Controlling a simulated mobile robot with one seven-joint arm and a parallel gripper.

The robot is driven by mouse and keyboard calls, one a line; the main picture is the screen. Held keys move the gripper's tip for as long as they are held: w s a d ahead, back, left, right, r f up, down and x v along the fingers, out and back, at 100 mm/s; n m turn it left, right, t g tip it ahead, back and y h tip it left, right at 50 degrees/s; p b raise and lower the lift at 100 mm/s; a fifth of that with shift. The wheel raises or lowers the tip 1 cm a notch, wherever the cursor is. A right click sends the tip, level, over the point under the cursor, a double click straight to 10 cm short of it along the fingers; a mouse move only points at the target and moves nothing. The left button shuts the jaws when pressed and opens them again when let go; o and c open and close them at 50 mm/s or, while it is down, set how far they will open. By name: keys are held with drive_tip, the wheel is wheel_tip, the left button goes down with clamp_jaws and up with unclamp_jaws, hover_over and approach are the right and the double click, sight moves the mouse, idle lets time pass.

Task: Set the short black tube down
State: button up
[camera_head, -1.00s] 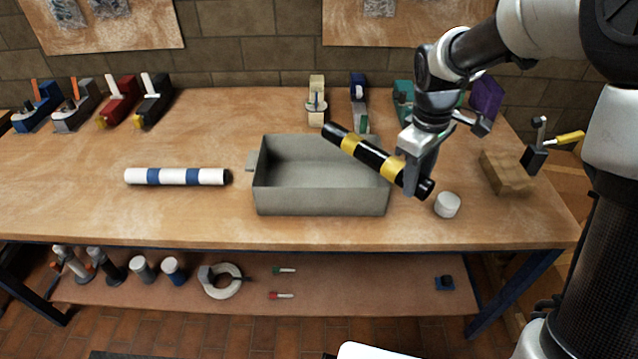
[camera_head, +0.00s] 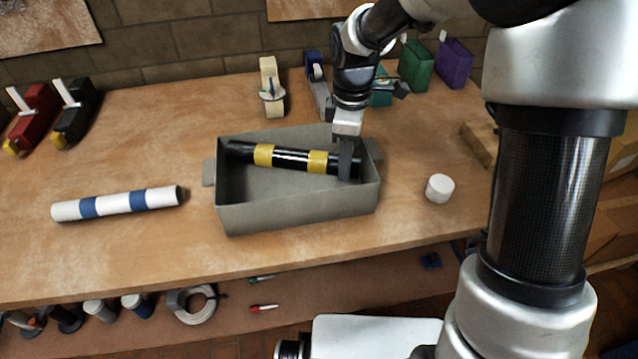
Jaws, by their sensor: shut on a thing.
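The short black tube (camera_head: 290,159) has two yellow bands and lies nearly level across the inside of the grey tray (camera_head: 290,217), below or about at its back rim. My gripper (camera_head: 347,160) is shut on the tube near its right end, with the fingers reaching down into the tray's right part. The tube's left end is near the tray's back left corner. I cannot tell whether the tube touches the tray floor.
A white tube with blue bands (camera_head: 118,203) lies left of the tray. A white cylinder (camera_head: 439,188) stands to the right. Planes (camera_head: 75,112) and coloured holders (camera_head: 415,66) stand at the back. The bench is clear in front of the tray.

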drive_tip(key=shift+f+b, duration=0.65)
drive_tip(key=shift+f, duration=2.95)
drive_tip(key=shift+f, duration=0.2)
drive_tip(key=o, duration=1.2)
